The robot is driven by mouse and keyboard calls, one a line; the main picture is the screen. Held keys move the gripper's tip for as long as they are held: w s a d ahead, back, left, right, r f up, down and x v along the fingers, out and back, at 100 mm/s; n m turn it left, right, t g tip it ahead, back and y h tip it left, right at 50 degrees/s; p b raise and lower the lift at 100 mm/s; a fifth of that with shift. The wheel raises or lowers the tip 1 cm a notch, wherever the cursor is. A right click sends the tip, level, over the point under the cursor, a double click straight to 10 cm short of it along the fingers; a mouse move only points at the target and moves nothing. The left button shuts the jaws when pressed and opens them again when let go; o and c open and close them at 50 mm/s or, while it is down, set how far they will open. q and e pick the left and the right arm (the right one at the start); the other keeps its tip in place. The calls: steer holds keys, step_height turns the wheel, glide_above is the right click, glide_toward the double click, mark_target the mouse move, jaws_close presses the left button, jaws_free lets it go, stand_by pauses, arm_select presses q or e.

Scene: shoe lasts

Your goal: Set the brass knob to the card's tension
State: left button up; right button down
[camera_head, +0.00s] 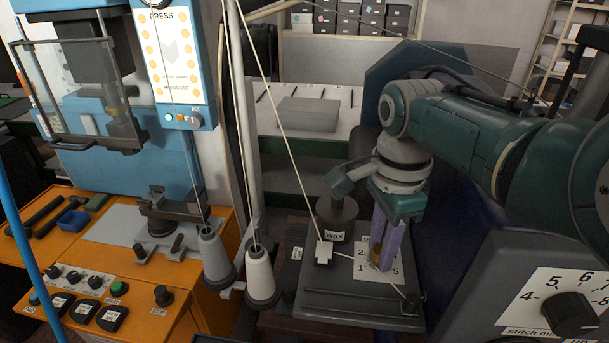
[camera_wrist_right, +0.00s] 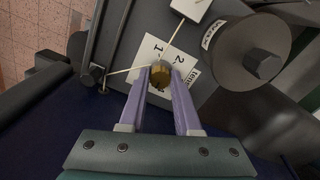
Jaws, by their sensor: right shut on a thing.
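The brass knob (camera_head: 376,252) sits on a white numbered dial plate (camera_head: 393,272) on a grey panel, and is partly hidden by my fingers in the head view. It also shows in the right wrist view (camera_wrist_right: 160,76), between the tips of my purple fingers. The figures 1, 2 and 5 can be made out on the plate; the knob's pointer cannot be made out. My right gripper (camera_head: 383,245) comes down from above and is shut on the brass knob; it also shows in the right wrist view (camera_wrist_right: 161,80). My left gripper is not in view. I cannot identify the tension card.
A dark pot labelled WAX (camera_head: 337,217) stands just left of my right gripper. Thread cones (camera_head: 261,275) stand further left, with taut threads rising from them. A black stitch knob (camera_head: 571,313) is at lower right. A blue press (camera_head: 170,65) on an orange bench is at left.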

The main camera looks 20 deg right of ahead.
mark_target(380, 249)
steer(key=n+p, duration=0.1)
steer(key=n, duration=0.4)
steer(key=shift+n, duration=0.3)
stand_by(0.4)
steer(key=c, duration=0.6)
jaws_free()
step_height(380, 249, up, 4)
steer(key=shift+r+p, duration=0.1)
steer(key=shift+p, duration=0.75)
step_height(380, 249, up, 6)
steer(key=shift+f, duration=0.1)
steer(key=shift+s+a, duration=0.1)
